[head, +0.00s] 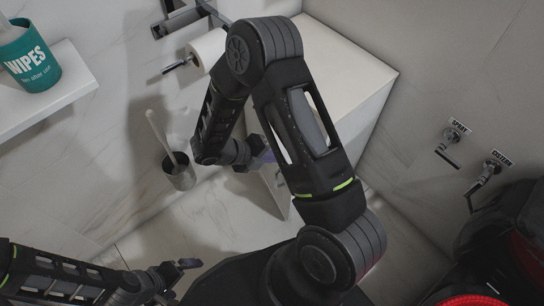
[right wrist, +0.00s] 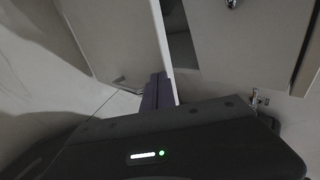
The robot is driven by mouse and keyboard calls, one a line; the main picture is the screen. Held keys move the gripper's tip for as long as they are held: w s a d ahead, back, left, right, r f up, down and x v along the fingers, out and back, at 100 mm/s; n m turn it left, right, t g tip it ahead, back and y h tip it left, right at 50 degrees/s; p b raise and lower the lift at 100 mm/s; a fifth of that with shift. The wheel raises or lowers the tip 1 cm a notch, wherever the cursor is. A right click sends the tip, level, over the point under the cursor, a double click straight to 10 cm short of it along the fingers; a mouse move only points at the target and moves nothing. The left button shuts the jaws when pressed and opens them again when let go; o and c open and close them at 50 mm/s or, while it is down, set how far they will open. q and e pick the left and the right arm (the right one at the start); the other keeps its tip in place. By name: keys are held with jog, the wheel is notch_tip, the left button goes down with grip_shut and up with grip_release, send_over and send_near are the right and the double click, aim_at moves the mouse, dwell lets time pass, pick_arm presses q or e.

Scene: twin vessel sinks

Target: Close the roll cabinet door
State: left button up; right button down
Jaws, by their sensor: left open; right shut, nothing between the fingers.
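The white roll cabinet (head: 345,75) stands at the upper centre of the head view, partly hidden behind my right arm. Its door (right wrist: 125,35) fills the upper left of the right wrist view, with a thin bright edge and a dark gap beside it, so it stands ajar. My right gripper (head: 264,156) is shut and empty, close to the cabinet front; its dark fingers also show in the right wrist view (right wrist: 155,92) at the door's lower edge. I cannot tell whether they touch it. My left gripper (head: 187,277) is open and empty at the lower left, away from the cabinet.
A toilet roll (head: 207,50) on a wall holder and a metal brush holder (head: 179,172) are left of the cabinet. A wipes tub (head: 28,60) stands on a white shelf (head: 45,100). Wall taps (head: 485,178) are at the right. Floor shows at the lower centre.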

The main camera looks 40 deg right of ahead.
jog(key=s+d+p, duration=0.1)
jog(key=d+p, duration=0.1)
jog(key=d, duration=0.4)
jog(key=shift+s, duration=0.2)
jog(key=a+r+p, duration=0.2)
jog(key=a+r, duration=0.4)
jog(key=a, duration=0.5)
jog(key=shift+s+r+p, duration=0.35)
jog(key=shift+r+p, duration=0.05)
